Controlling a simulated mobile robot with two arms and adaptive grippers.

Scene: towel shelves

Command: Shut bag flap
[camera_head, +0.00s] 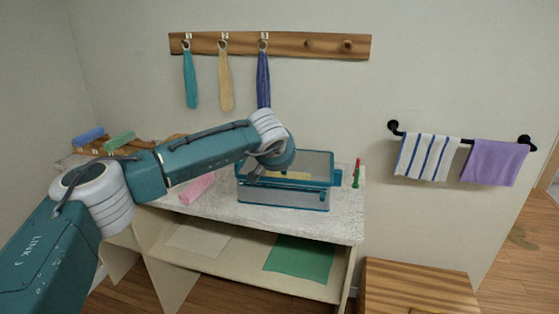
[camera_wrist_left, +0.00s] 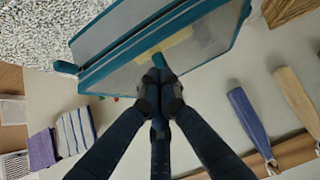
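The bag (camera_head: 283,193) stands on the speckled white top of the shelf unit. It has teal edging and grey see-through panels, and something pale yellow shows through it. Its upper panel, which looks like the flap (camera_head: 312,160), stands raised above the body. My left gripper (camera_head: 254,173) is at the bag's left part. In the left wrist view the bag (camera_wrist_left: 205,40) fills the top, and my left fingertips (camera_wrist_left: 160,80) come together at a small teal tab (camera_wrist_left: 159,61) on the panel. They look closed on it, though the contact is partly hidden. My right gripper is out of view.
A pink roll (camera_head: 197,188) lies left of the bag, and a red-and-green item (camera_head: 356,174) stands right of it. Towels hang on the hook board (camera_head: 335,46) and towel bar (camera_head: 467,139). A wooden box (camera_head: 418,285) stands at the lower right.

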